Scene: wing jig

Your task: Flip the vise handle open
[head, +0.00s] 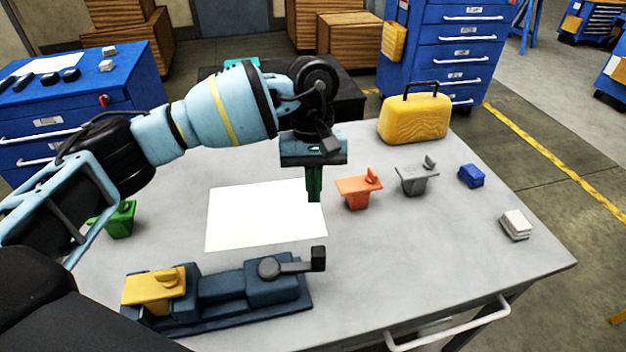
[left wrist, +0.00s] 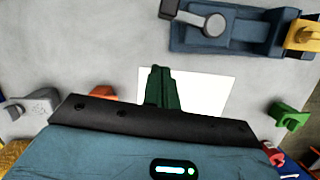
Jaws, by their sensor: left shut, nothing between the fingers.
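The dark blue vise (head: 225,310) lies along the front of the grey table, with a yellow part (head: 153,290) at its left end. Its handle (head: 295,266) is a grey lever from a round pivot, pointing right and ending in a black block. In the left wrist view the handle (left wrist: 193,16) shows at the top, on the vise (left wrist: 240,38). My left gripper (head: 314,197) points down with its green fingers shut and empty. It is above the table, behind the handle and apart from it; its fingers also show in the left wrist view (left wrist: 155,72). My right gripper is not in view.
A white sheet (head: 262,218) lies behind the vise. An orange part (head: 357,192), grey part (head: 414,180), blue block (head: 471,176) and white block (head: 515,225) stand to the right. A green part (head: 120,220) stands at left, a yellow case (head: 414,118) at the back.

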